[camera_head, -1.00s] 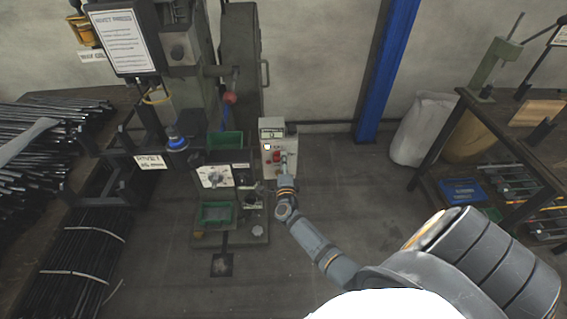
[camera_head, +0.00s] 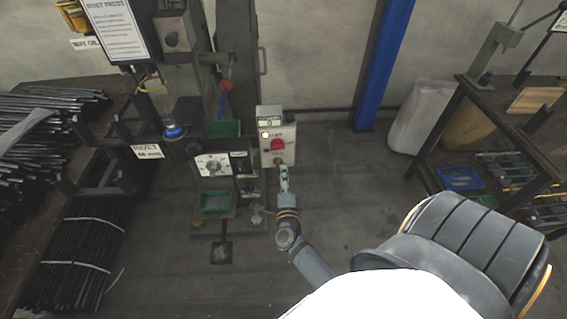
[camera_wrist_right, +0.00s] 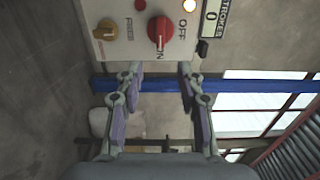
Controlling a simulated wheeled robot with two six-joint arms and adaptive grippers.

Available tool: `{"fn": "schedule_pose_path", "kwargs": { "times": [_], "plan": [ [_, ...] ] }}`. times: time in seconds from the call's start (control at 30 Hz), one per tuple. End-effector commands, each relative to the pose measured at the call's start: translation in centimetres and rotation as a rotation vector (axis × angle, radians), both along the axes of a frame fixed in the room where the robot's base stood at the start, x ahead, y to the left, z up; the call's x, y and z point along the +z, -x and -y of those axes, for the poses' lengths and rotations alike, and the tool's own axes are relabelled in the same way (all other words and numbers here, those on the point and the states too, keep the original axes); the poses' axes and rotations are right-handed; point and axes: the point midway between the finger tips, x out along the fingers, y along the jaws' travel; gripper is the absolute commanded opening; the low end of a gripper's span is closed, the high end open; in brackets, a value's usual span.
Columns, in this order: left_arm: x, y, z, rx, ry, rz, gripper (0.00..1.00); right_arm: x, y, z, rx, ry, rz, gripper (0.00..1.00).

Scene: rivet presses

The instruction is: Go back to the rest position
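My right gripper (camera_head: 284,178) is just below the white control box (camera_head: 290,155) of the rivet press (camera_head: 183,80). In the right wrist view my right gripper (camera_wrist_right: 160,72) has its two fingers well apart with nothing between them. The box's panel (camera_wrist_right: 130,50) lies beyond the fingertips, with a red rotary knob (camera_wrist_right: 160,32) marked ON and OFF and an orange knob (camera_wrist_right: 105,30). A lamp (camera_wrist_right: 189,5) glows there, and a counter (camera_wrist_right: 212,15) reads 0. My left gripper is in neither view.
Racks of black rods (camera_head: 75,262) stand at left. Green bins (camera_head: 216,201) sit at the press. A blue post (camera_head: 384,60), a white sack (camera_head: 423,120) and a bench (camera_head: 470,95) with a blue tray (camera_head: 460,178) are at right. Floor between is clear.

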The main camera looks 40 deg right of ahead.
Motion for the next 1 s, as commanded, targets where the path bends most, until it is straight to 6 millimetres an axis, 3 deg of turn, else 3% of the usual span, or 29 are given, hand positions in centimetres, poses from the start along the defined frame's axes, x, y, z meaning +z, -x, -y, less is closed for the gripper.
{"fn": "schedule_pose_path", "kwargs": {
  "times": [0.37,0.47,0.57,0.67,0.7,0.77,0.8,0.9,1.0],
  "plan": [
    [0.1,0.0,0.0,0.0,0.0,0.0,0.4,-0.2,0.0,-0.1,0.007,0.009,-0.011,0.38],
    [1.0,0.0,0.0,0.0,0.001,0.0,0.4,-2.6,0.2,-1.3,0.084,0.1,-0.124,0.38],
    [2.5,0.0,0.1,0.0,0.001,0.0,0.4,-8.4,1.7,-3.6,0.262,0.293,-0.368,0.38],
    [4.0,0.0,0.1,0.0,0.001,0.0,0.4,-15.9,5.9,-5.8,0.494,0.503,-0.657,0.38],
    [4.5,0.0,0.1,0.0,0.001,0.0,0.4,-18.7,8.2,-6.4,0.587,0.576,-0.764,0.38],
    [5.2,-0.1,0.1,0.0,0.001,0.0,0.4,-22.4,12.1,-6.8,0.725,0.675,-0.915,0.38],
    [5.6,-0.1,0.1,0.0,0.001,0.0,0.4,-24.6,15.0,-6.9,0.818,0.735,-1.012,0.38],
    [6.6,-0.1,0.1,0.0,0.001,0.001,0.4,-28.9,22.6,-6.6,1.046,0.862,-1.23,0.38],
    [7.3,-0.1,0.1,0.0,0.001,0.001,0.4,-31.3,29.6,-5.6,1.247,0.951,-1.399,0.38]
  ]
}}
